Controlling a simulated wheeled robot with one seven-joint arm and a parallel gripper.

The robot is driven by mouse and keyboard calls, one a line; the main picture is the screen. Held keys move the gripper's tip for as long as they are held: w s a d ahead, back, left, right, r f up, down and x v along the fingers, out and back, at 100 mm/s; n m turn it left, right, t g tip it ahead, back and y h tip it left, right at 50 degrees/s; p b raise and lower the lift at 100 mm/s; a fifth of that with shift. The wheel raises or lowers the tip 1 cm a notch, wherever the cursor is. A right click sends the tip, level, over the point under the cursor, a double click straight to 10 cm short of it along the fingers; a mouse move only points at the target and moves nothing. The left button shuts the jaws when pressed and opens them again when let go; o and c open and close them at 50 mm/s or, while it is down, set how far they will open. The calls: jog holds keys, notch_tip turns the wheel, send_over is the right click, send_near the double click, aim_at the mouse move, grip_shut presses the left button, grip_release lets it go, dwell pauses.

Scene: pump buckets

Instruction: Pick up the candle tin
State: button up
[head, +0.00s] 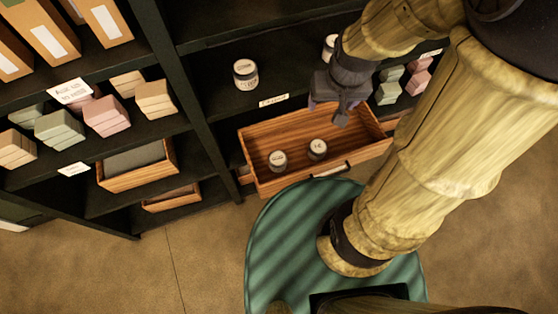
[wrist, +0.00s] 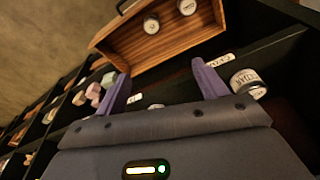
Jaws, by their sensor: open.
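Small round tins with dark bodies and pale tops or labels are in view, and I cannot tell from their print which are candle tins. One tin (head: 245,73) stands upright on the dark shelf above the open drawer; a tin also shows right of my fingers in the wrist view (wrist: 248,83). Another tin (head: 330,47) stands farther right, partly hidden by my arm. Two tins, left (head: 278,160) and right (head: 317,149), are inside the wooden drawer. My gripper (head: 338,112) is open and empty above the drawer's back part, near the shelf edge, its purple fingers (wrist: 162,87) apart.
The wooden drawer (head: 262,186) is pulled out, with a dark handle on its front. A shelf-edge label (head: 273,100) is above it. Dark uprights separate the bays.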

jog(key=shift+o, duration=1.2)
jog(key=w+d+f+m+g+y+b, duration=0.1)
jog(key=w+f+m+g+y+b, duration=0.1)
jog(key=f+b, duration=0.4)
jog(key=w+f+m+g+y+b, duration=0.2)
jog(key=f+m+b, duration=0.4)
jog(key=f, duration=0.9)
jog(key=shift+w+d+f+g+y+b, duration=0.15)
jog(key=shift+d+f+g+y+b, duration=0.35)
jog(key=shift+g, duration=0.4)
jog(key=w+f+m+y+b, duration=0.1)
jog(key=f+m+y+b, duration=0.1)
jog(key=f, duration=0.2)
jog(key=w+d+f+m+y+b, duration=0.1)
jog(key=w+f+m+y+b, duration=0.1)
jog(key=f+y+b, duration=0.1)
jog(key=w+f+m+y+b, duration=0.2)
jog(key=f+m+y+b, duration=0.1)
jog(key=f, duration=0.3)
jog(key=shift+w+d+f+t, duration=0.1)
jog(key=shift+w+d+t, duration=0.05)
jog(key=shift+d+t, duration=0.2)
jog(key=shift+w+d, duration=0.15)
jog(key=b, duration=0.3)
send_near(279, 158)
jog(key=x, duration=0.5)
jog(key=shift+w, duration=0.15)
jog(key=shift+a, duration=0.25)
